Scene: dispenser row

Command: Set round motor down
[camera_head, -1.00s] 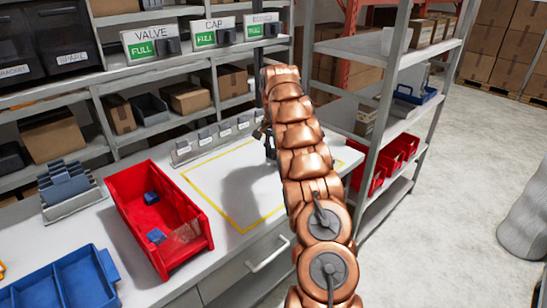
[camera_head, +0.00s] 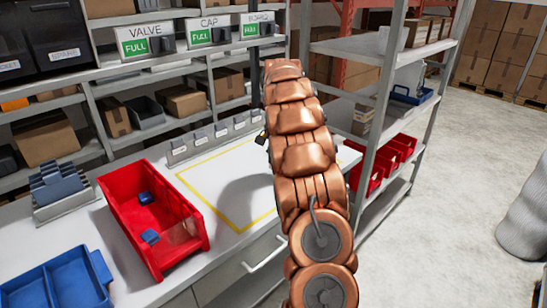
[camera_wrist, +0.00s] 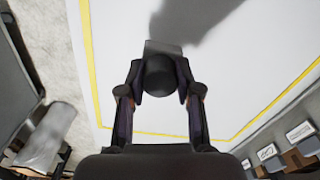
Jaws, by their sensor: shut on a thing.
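The round motor (camera_wrist: 160,76) is a dark cylinder in the wrist view, with a grey flat piece (camera_wrist: 163,47) showing just beyond it. My gripper (camera_wrist: 160,82) is shut on the motor, with one finger on each side. Below it is a white benchtop with a yellow outlined area (camera_head: 223,192). A shadow falls on the white surface beyond the motor. I cannot tell whether the motor touches the surface. In the head view my copper arm hides the motor and most of the gripper.
A red bin (camera_head: 150,256) with blue pieces stands left of the outlined area. A blue tray (camera_head: 56,291) is at the lower left. A row of small grey holders (camera_head: 213,137) lines the bench's back. A shelf rack (camera_head: 385,115) with red bins stands close on the right.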

